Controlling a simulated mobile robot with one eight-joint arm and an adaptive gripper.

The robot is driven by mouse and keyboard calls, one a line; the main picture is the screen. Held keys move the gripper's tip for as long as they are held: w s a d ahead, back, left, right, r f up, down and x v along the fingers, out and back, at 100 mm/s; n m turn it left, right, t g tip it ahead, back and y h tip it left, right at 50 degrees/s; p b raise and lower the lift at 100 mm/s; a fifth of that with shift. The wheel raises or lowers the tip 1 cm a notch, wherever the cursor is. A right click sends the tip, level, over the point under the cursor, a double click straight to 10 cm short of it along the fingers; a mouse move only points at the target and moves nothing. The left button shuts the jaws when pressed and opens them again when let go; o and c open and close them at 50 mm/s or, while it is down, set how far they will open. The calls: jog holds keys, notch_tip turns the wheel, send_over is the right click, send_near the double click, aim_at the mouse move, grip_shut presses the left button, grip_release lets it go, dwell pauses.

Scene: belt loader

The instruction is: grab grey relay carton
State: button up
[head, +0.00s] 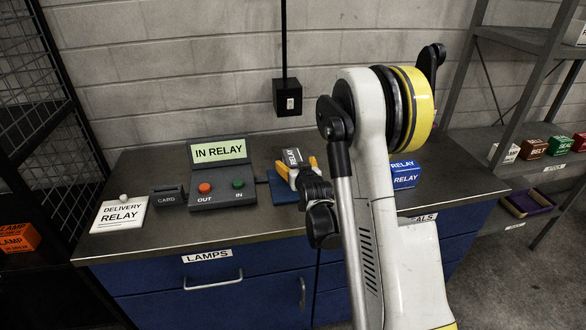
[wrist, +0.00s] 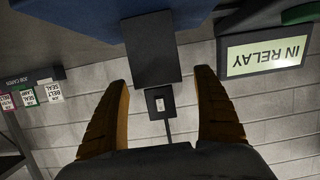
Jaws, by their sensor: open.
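The grey relay carton (head: 292,157) stands on a blue mat (head: 284,192) on the dark bench, its RELAY label showing in the head view. My gripper (head: 298,168) is open, its orange fingertips low and close to the carton, one on each side as seen there. In the wrist view, a dark grey block that looks like the carton (wrist: 150,50) sits against the blue mat (wrist: 215,10), beyond and between the open fingers (wrist: 162,80). I cannot tell whether either finger touches it. My arm hides part of the mat.
The IN RELAY control box (head: 222,187) with red and green buttons stands left of the mat. A blue-and-white RELAY carton (head: 405,175) stands right of my arm. A black box (head: 287,98) hangs behind.

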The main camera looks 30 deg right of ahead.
aim_at(293, 156)
jog(key=b+x, duration=0.1)
jog(key=x, duration=0.3)
jog(key=shift+w+d, duration=0.2)
jog(key=shift+w, duration=0.15)
jog(key=c, duration=1.4)
jog(key=shift+c, duration=0.2)
